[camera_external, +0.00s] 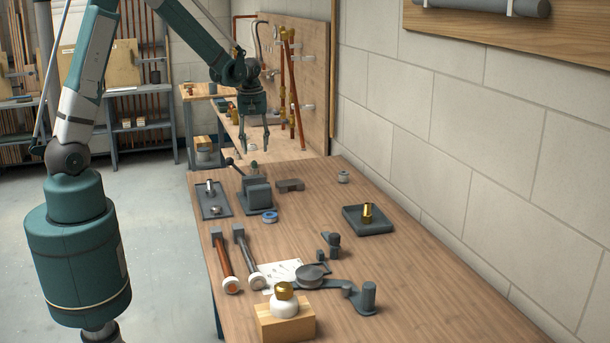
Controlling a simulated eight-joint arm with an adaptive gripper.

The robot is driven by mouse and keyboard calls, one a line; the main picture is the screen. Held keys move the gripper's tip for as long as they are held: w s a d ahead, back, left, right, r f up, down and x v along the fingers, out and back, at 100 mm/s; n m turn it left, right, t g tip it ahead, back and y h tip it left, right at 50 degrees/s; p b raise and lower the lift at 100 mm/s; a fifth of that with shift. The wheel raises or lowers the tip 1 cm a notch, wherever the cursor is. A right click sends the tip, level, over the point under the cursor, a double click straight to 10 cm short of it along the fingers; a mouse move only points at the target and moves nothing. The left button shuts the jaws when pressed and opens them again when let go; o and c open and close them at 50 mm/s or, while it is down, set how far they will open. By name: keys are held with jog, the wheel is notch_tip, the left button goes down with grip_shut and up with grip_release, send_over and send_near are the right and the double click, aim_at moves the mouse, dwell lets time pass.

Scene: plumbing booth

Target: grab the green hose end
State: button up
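My gripper (254,148) hangs pointing down over the far part of the workbench (420,285), in front of the upright pegboard. Its two fingers are apart, with nothing visible between them. It is above and beyond the grey vise.
A grey vise (258,196), a blue ring (270,217) and a dark tray (385,228) with a brass fitting (367,213) are on the bench. Copper pipes (292,85) stand against the pegboard (312,60). A wooden block (270,325) is in front. The bench's front right is clear.

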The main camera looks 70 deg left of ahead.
aim_at(255, 167)
jog(key=shift+n, duration=0.6)
jog(key=a+f, duration=0.3)
jog(key=shift+w+f, duration=0.1)
jog(key=shift+f, duration=0.15)
jog(key=shift+f, duration=1.3)
jog(key=shift+f, duration=0.15)
jog(key=shift+d+f+b, duration=0.15)
jog(key=shift+f+b, duration=0.2)
jog(key=shift+f, duration=2.1)
jog(key=shift+c, duration=0.4)
jog(key=c, duration=0.9)
